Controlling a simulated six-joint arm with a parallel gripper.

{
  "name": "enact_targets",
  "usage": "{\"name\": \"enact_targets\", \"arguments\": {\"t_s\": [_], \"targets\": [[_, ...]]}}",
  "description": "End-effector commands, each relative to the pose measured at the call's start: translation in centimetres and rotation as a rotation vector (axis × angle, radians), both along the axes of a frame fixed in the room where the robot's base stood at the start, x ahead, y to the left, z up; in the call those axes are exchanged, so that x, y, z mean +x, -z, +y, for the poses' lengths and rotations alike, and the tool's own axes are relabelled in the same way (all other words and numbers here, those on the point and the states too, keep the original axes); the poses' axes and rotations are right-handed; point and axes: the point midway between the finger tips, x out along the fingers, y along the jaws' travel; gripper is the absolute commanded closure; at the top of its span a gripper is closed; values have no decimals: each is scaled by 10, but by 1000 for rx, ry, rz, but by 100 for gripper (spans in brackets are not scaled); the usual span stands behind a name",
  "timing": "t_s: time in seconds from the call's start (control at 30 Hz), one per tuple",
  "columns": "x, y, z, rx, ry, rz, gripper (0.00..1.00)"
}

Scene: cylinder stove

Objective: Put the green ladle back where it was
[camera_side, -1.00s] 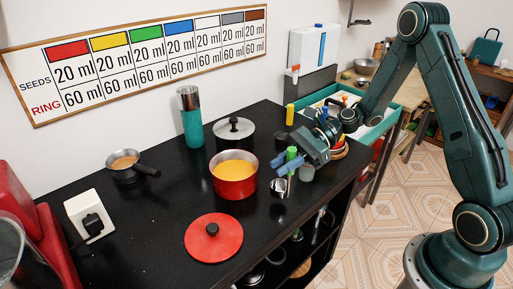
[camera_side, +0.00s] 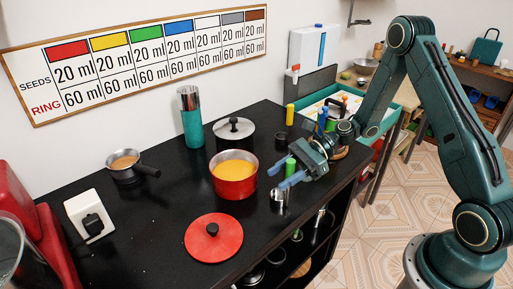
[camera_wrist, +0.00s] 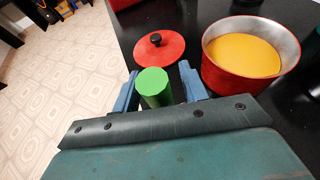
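The green ladle handle (camera_side: 290,166) stands upright near the front right edge of the black counter. It also shows in the wrist view as a green cylinder (camera_wrist: 153,86). A small metal cup (camera_side: 279,197) shows just below and left of it; I cannot tell how the two join. My gripper (camera_side: 283,174) has its blue fingers spread on either side of the handle. In the wrist view my gripper (camera_wrist: 160,88) shows a clear gap between handle and right finger; the left finger is very close to it. The ladle's lower end is hidden.
A red pot of yellow liquid (camera_side: 233,174) stands left of my gripper. A red lid (camera_side: 213,238) lies in front of it. A lidded pot (camera_side: 235,133), teal bottle (camera_side: 191,117) and small pan (camera_side: 126,165) stand farther back. The counter's middle left is clear.

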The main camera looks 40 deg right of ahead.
Motion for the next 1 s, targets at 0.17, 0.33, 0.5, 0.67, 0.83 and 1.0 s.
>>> {"name": "enact_targets", "arguments": {"t_s": [0.17,0.33,0.5,0.67,0.83,1.0], "targets": [[0,0,0,0,0,0,57],[0,-1,0,0,0,0,57],[-1,-5,-5,0,2,0,57],[-5,-11,-19,0,4,-1,57],[-12,-21,-40,0,5,-2,57],[-20,-31,-65,-1,4,-3,57]]}}
